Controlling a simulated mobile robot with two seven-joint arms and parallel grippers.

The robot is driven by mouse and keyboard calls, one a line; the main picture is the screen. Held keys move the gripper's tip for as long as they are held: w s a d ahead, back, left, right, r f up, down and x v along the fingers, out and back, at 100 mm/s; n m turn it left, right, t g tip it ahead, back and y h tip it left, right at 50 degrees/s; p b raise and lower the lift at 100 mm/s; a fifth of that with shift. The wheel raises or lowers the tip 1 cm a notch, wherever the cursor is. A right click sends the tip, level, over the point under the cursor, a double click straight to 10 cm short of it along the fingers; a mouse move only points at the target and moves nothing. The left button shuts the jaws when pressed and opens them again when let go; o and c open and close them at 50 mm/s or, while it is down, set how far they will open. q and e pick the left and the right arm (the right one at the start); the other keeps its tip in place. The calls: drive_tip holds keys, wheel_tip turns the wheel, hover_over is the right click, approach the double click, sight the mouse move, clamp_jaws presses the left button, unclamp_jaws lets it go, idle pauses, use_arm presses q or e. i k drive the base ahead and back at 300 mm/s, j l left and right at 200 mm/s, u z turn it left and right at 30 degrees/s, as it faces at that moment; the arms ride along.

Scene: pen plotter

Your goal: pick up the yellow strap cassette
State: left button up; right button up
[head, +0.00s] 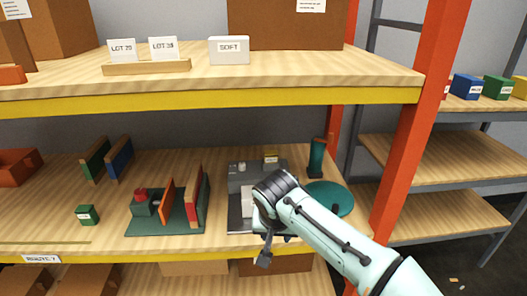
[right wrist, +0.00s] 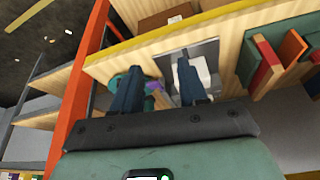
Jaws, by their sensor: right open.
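A small yellow block with a pale label (head: 271,157) sits at the back of the grey machine (head: 236,180) on the middle shelf; it looks like the yellow strap cassette. A second yellow box (head: 521,88) stands at the right edge on another shelf unit. My right gripper (head: 264,250) is at the shelf's front, in front of and apart from the yellow block. In the right wrist view its two dark fingers (right wrist: 158,65) are spread with nothing gripped. The arm hides part of the machine. My left gripper is not in view.
A teal round disc (head: 332,198) and a dark green upright piece (head: 317,158) stand right of the machine. A green stand with red and orange plates (head: 167,222) is left of it. The upper shelf (head: 210,82) overhangs; an orange post (head: 413,130) rises at right.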

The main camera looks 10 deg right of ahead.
sight(269, 156)
drive_tip(key=i+l+u, duration=0.15)
drive_tip(key=i+l, duration=0.35)
drive_tip(key=i, duration=0.25)
drive_tip(key=i+l+u, duration=0.2)
drive_tip(key=i+l, duration=0.45)
drive_tip(key=i, duration=0.1)
